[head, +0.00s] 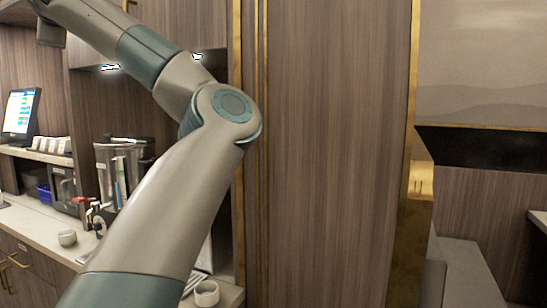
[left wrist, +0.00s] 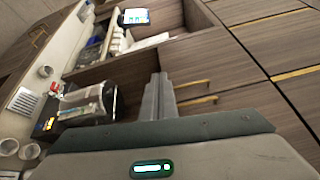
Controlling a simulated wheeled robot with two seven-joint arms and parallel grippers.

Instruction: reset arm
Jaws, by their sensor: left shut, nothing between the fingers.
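My left arm crosses the left half of the head view, bent at a round grey and teal joint. Its gripper is outside that view. In the left wrist view my left gripper (left wrist: 159,88) points away from the camera, with its two fingers together and nothing between them. It is in open air in front of wooden cabinet fronts with gold handles. My right gripper is in neither view.
A counter (head: 30,212) at the left holds a metal drink dispenser (head: 122,172), cups (head: 67,238) and a lit screen (head: 20,114). A wood panel wall (head: 335,150) fills the middle. A grey bench (head: 465,275) is at the right.

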